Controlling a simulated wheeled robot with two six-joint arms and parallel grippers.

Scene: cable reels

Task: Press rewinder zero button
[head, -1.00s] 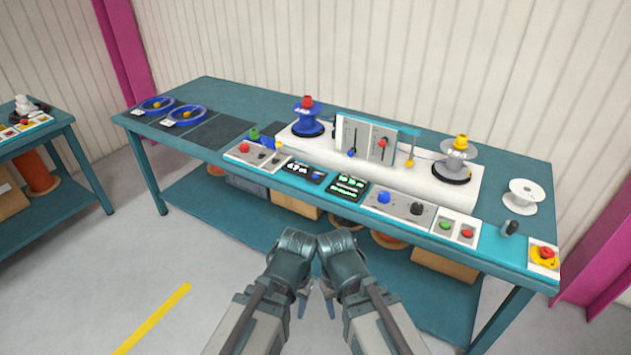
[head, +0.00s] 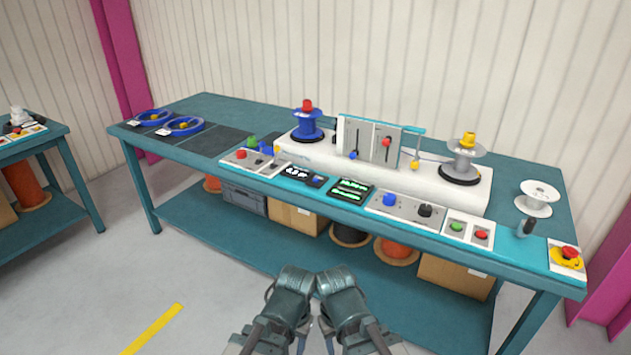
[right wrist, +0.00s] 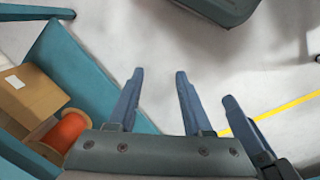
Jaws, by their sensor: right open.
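The rewinder is a long white unit (head: 400,178) on the teal bench, with a blue reel (head: 307,125) at its left and a grey reel (head: 463,160) at its right. A small counter display (head: 296,171) on the front panel has a small blue button (head: 316,180) beside it. Which control is the zero button I cannot read. My left gripper (head: 302,344) and right gripper (head: 328,338) hang low in front of the bench, apart from the controls. The right gripper (right wrist: 158,74) is open and empty in the right wrist view. The left fingers are mostly hidden.
Along the front edge are a green-text display (head: 350,190), a blue knob (head: 389,200), a green button (head: 457,226), a red button (head: 481,235) and an emergency stop (head: 570,253). Boxes and spools fill the lower shelf.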

